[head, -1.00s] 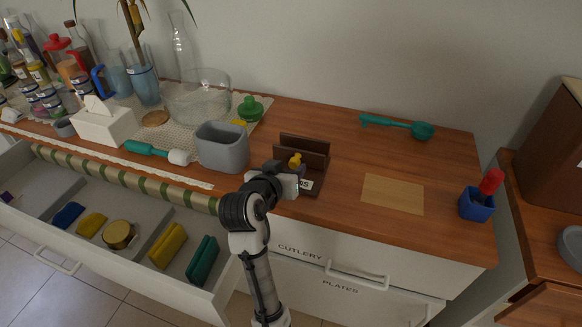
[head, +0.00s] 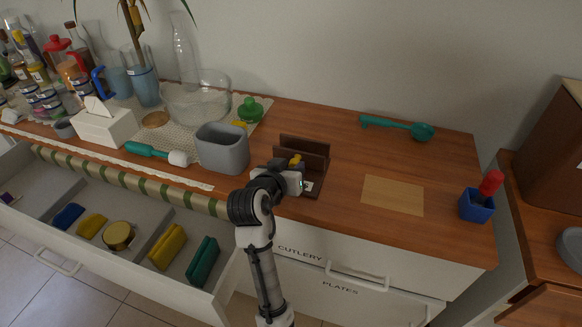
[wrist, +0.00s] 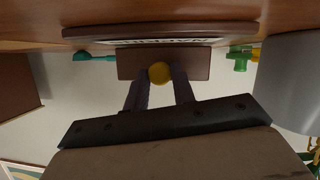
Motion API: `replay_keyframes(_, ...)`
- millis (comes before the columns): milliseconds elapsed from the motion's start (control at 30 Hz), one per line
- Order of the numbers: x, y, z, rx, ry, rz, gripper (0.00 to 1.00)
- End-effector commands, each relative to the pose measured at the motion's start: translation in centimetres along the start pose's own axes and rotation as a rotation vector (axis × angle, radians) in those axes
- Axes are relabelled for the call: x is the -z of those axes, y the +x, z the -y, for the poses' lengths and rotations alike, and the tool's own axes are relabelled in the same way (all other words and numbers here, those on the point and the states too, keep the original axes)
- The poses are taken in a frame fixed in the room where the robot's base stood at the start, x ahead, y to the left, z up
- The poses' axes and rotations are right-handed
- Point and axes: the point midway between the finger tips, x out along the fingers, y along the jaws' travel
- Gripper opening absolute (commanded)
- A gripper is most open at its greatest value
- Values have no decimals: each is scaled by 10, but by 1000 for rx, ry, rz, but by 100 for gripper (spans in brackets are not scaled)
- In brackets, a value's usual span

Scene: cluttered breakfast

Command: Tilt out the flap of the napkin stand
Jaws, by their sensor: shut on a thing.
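The napkin stand (head: 305,147) is dark brown wood and stands near the counter's front edge in the head view. It has a white label (head: 308,186) low at its front. In the wrist view the picture is upside down. There the stand's brown flap (wrist: 128,64) faces me, with a round yellow knob (wrist: 159,72) on it and the labelled base (wrist: 90,33) above it in the picture. My gripper (wrist: 161,84) is shut on the knob, one finger on each side. In the head view my gripper (head: 296,169) partly hides the knob and flap, so the flap's tilt is hard to tell.
A grey bin (head: 222,150) stands close to the left of the stand. A light wooden mat (head: 392,195) lies to the right, with a teal ladle (head: 400,126) behind. A blue pot (head: 477,205) is near the right edge. An open drawer (head: 140,215) is at the lower left.

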Motion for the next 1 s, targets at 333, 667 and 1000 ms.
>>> replay_keyframes(333, -17, 1, 4, -26, 15, -156, 3)
replay_keyframes(667, -23, -1, 4, -54, 24, -295, 3)
replay_keyframes(1000, -20, -3, 3, -58, 26, -317, 3)
